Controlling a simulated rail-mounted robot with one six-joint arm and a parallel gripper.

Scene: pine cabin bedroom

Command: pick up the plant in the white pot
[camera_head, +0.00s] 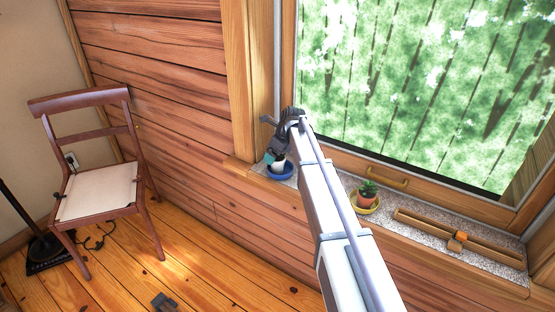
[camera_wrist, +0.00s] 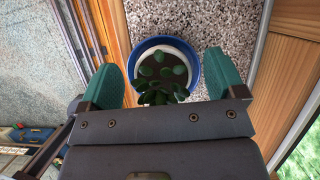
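The white pot (camera_head: 279,166) stands in a blue saucer (camera_head: 287,175) at the left end of the windowsill. In the wrist view, its green round-leaved plant (camera_wrist: 162,75) sits inside the white pot rim (camera_wrist: 165,46), with the blue saucer (camera_wrist: 166,39) around it. My gripper (camera_head: 275,156) is over the pot in the head view and hides most of the plant. In the wrist view, the teal fingers of my gripper (camera_wrist: 165,78) are wide apart, one on each side of the plant. I cannot tell whether they touch the pot.
A second plant in a terracotta pot (camera_head: 366,197) stands in a yellow saucer (camera_head: 373,208) farther right on the speckled sill (camera_head: 392,233). A wooden object with an orange block (camera_head: 459,237) lies beyond it. The window frame (camera_head: 262,80) rises close beside my gripper. A chair (camera_head: 100,190) stands left.

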